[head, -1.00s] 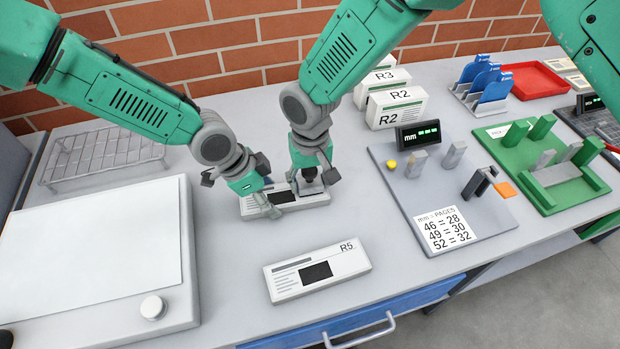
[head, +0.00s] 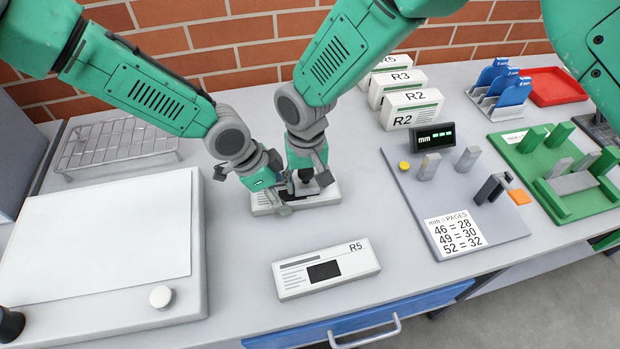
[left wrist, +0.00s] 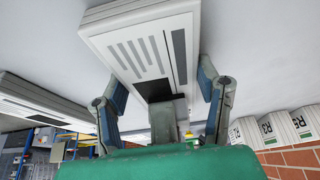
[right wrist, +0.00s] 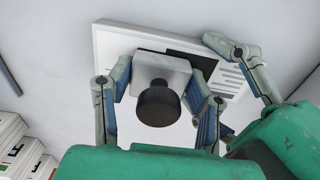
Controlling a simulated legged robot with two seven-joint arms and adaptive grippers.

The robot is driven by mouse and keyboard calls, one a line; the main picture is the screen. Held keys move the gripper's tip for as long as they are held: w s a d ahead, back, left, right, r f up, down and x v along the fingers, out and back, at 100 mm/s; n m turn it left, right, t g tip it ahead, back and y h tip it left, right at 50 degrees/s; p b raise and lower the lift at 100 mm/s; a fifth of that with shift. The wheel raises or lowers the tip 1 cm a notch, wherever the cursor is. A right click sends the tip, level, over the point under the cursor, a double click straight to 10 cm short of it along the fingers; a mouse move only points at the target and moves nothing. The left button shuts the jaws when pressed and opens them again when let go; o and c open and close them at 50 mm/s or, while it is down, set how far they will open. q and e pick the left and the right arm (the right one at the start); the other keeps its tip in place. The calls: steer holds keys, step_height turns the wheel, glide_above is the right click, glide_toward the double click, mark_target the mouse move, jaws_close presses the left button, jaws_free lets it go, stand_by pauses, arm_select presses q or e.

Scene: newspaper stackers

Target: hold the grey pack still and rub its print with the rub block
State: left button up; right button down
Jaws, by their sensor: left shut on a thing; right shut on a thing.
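The grey pack (head: 325,199) lies flat on the bench, with dark print on its top face. It fills the upper part of the left wrist view (left wrist: 135,50). My left gripper (head: 283,203) is shut on this pack, with a finger on each side of it. My right gripper (head: 306,180) is shut on the rub block (right wrist: 160,72), a light block with a dark round knob. The block is over the pack's dark print and covers part of it. Whether it presses on the face is hard to tell.
A second pack marked R5 (head: 350,268) lies in front. A white-topped plate (head: 110,235) and wire rack (head: 118,148) are left. A gauge board (head: 400,180) and green fixture (head: 560,205) are right. Labelled packs (head: 400,75) stand behind. Bare bench surrounds the front pack.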

steer(key=shift+s+a+r, duration=0.1)
steer(key=shift+s+a, duration=0.05)
steer(key=shift+a, duration=1.3)
steer(key=shift+d, duration=0.15)
steer(key=shift+w+d+r, duration=0.1)
steer(key=shift+w+d, duration=0.1)
steer(key=shift+d, duration=0.35)
steer(key=shift+w+d+r, duration=0.1)
steer(key=shift+w+d, duration=0.05)
steer(key=shift+d, duration=0.4)
steer(key=shift+d+f, duration=0.15)
steer(key=shift+d, duration=1.2)
steer(key=shift+w+d, duration=0.15)
steer(key=shift+d, duration=0.55)
step_height(320, 180, up, 7)
